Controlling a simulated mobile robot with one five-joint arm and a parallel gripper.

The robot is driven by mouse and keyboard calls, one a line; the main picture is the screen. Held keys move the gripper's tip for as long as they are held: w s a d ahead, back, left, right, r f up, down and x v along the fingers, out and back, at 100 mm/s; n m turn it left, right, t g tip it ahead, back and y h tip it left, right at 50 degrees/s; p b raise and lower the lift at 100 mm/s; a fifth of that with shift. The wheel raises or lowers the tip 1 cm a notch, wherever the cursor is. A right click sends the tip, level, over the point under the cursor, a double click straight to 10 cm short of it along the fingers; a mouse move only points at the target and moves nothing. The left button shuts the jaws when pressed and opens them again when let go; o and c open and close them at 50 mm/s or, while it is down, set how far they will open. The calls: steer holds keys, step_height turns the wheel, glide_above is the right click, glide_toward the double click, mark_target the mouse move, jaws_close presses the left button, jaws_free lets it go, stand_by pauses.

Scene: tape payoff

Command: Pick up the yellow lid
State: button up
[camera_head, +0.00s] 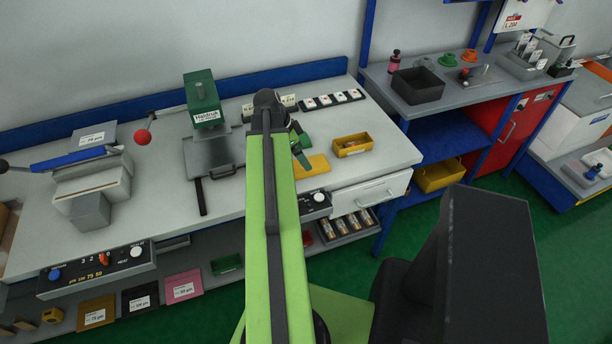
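The yellow lid (318,165) appears as a flat yellow piece lying on the grey bench top, just right of my raised green arm. Its left part is hidden behind the arm. My gripper (301,158) is a small dark and green shape beside the arm, pointing down over the lid's left side in the picture. I cannot tell whether it touches the lid, and its fingers are too small and covered to show whether they are open or shut.
A small yellow bin (352,146) stands right of the lid. A green press (205,100) stands left of my arm, with a row of white-and-black blocks (332,99) behind. A grey side shelf (440,95) holds a black tray (417,86).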

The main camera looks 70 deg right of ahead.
steer(key=b+x, duration=0.5)
steer(key=shift+f, duration=0.45)
steer(key=shift+r, duration=0.15)
steer(key=c, duration=1.4)
steer(key=shift+c, duration=0.2)
steer(key=shift+r+p, duration=0.1)
steer(key=shift+p, duration=0.2)
